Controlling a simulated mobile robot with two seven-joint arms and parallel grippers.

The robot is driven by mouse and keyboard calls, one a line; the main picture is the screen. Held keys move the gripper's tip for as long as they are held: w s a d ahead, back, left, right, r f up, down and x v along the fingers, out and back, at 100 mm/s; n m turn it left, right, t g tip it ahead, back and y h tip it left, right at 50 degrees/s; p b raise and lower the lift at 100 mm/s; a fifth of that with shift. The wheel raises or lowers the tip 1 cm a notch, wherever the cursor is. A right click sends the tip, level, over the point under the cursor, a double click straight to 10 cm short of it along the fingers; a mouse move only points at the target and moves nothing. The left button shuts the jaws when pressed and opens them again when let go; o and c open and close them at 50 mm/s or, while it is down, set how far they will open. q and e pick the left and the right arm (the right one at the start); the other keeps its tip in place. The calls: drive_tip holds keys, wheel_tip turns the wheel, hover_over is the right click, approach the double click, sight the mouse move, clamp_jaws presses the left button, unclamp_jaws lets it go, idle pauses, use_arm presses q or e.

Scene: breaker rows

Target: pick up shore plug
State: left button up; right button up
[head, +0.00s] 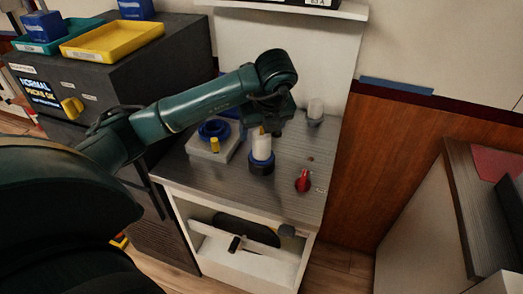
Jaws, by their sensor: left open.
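What looks like the shore plug (261,160) stands upright on the grey counter (282,205), with a pale upper body, a blue collar and a dark base. My left gripper (268,131) is open and points down at the top of the plug. The fingers partly hide against the dark wrist, and I cannot tell whether they touch the plug or are around it. My right gripper is not in view.
A pale box with a blue ring (214,131) and a yellow tab sits left of the plug. A red handle (303,181) lies to its right. A pale grey cylinder (315,110) stands behind. The counter's front right is mostly clear.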

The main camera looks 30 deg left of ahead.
sight(262, 151)
use_arm(q)
drive_tip(key=x, duration=0.2)
drive_tip(key=p+x, duration=0.1)
drive_tip(key=x, duration=0.2)
drive_tip(key=shift+d+f, duration=0.1)
drive_tip(key=shift+d, duration=0.1)
drive_tip(key=shift+c, duration=0.2)
drive_tip(key=c, duration=1.3)
